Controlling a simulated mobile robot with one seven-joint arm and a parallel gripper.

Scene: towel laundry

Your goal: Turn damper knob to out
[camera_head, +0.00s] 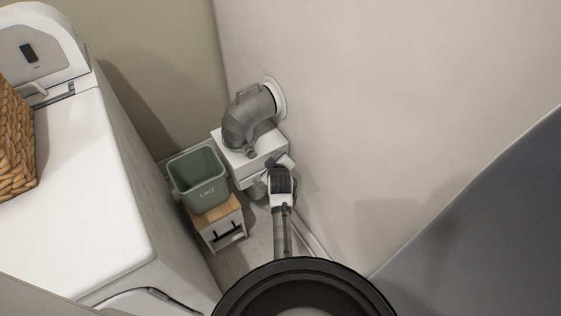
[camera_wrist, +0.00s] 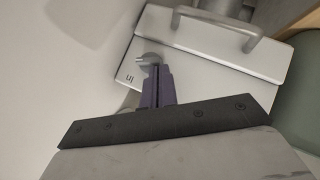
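The damper box (camera_head: 262,170) is white and sits low by the wall under a grey duct elbow (camera_head: 243,122). In the wrist view the box face (camera_wrist: 200,72) shows a small rounded grey knob (camera_wrist: 147,59) with a printed label that seems to read "in" beside it. My gripper (camera_head: 285,163) is at the front of the box in the head view and hides the knob there. In the wrist view my gripper (camera_wrist: 158,70) has its two fingers close together, with only a thin dark line between them. Their tips are right beside the knob; contact is unclear.
A green lint bin (camera_head: 197,180) stands on a wooden-topped stand (camera_head: 217,216) left of the box. A white appliance (camera_head: 75,205) with a wicker basket (camera_head: 14,140) fills the left. A pale wall (camera_head: 390,100) is close on the right. A U-shaped grey bar (camera_wrist: 218,22) crosses the box's upper part.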

